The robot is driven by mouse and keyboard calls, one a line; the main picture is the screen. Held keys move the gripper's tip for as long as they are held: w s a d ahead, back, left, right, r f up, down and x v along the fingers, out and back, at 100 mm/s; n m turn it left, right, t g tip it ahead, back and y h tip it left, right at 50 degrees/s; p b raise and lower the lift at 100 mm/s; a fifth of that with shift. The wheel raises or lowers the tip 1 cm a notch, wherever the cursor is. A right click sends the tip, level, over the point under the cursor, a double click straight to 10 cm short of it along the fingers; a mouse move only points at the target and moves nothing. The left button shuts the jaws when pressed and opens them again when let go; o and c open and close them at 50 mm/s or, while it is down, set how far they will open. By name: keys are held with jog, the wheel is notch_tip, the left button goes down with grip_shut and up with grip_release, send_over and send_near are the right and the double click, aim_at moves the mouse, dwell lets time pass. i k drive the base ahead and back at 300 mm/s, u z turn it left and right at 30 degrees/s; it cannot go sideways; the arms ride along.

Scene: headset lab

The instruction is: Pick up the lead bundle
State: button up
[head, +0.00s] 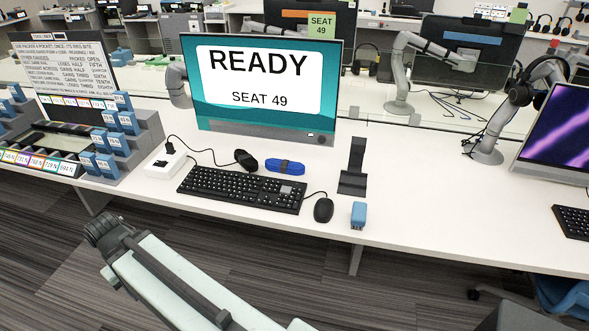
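A blue bundle (285,167), which looks like the lead bundle, lies on the white desk behind the keyboard, with a dark band around its middle. A black rounded piece (246,160) lies just left of it, with a cable running to a white socket box. I cannot tell whether the two touch. My pale arm reaches in from the bottom of the view, in front of the desk, and ends in a dark joint. No gripper fingers show, so I cannot see whether my gripper is open or shut.
The keyboard (242,190), mouse (323,210), small blue block (358,215) and black stand (353,168) are on the desk (430,210). The monitor (262,90) stands behind the bundle. A stepped rack (140,150) is at left. Bare desk lies right of the black stand.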

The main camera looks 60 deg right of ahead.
aim_at(285, 167)
jog(key=z, duration=0.15)
jog(key=i, duration=1)
jog(key=u, duration=0.1)
